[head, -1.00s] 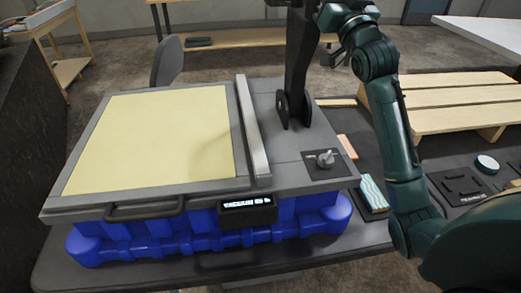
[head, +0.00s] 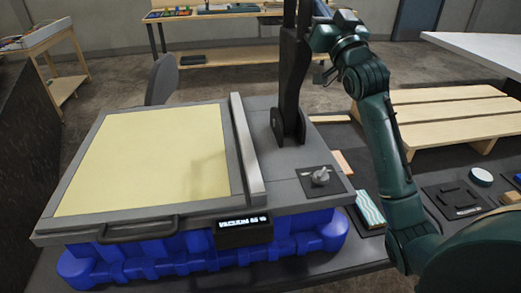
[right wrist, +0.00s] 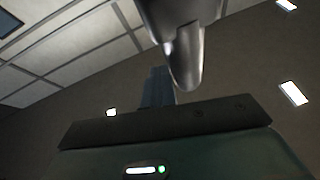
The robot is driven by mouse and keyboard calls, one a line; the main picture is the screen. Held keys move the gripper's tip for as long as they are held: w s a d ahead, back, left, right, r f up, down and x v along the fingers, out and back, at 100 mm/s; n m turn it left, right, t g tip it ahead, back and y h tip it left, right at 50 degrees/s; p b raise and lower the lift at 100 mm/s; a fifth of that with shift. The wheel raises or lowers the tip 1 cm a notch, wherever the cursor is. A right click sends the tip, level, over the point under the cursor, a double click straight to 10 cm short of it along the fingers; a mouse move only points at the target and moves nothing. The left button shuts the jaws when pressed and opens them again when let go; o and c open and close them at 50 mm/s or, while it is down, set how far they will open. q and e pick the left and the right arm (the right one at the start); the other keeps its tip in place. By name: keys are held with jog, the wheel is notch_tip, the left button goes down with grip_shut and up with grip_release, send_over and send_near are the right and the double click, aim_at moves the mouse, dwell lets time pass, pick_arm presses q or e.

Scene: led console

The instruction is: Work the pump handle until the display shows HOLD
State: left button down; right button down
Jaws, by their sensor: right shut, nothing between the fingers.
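The pump handle (head: 294,72) is a dark upright lever on a pivot at the back right of a grey press unit (head: 282,168); its top runs out of the head view. My right gripper (head: 322,76) is beside the lever, to its right, shut and empty; contact with the lever cannot be told. In the right wrist view its grey finger end (right wrist: 187,80) points down against the ceiling. The display (head: 243,231) on the unit's front is lit with white text, too blurred to read surely; it resembles "VACUUM" and a number. My left gripper is out of view.
A pale yellow panel (head: 145,160) fills the framed bed, with a metal bar (head: 247,150) along its right. A small knob (head: 320,176) sits front right. A blue base (head: 160,257) is below. A wooden pallet (head: 450,115) and small items lie right.

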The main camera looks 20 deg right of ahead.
jog(key=shift+s, duration=0.1)
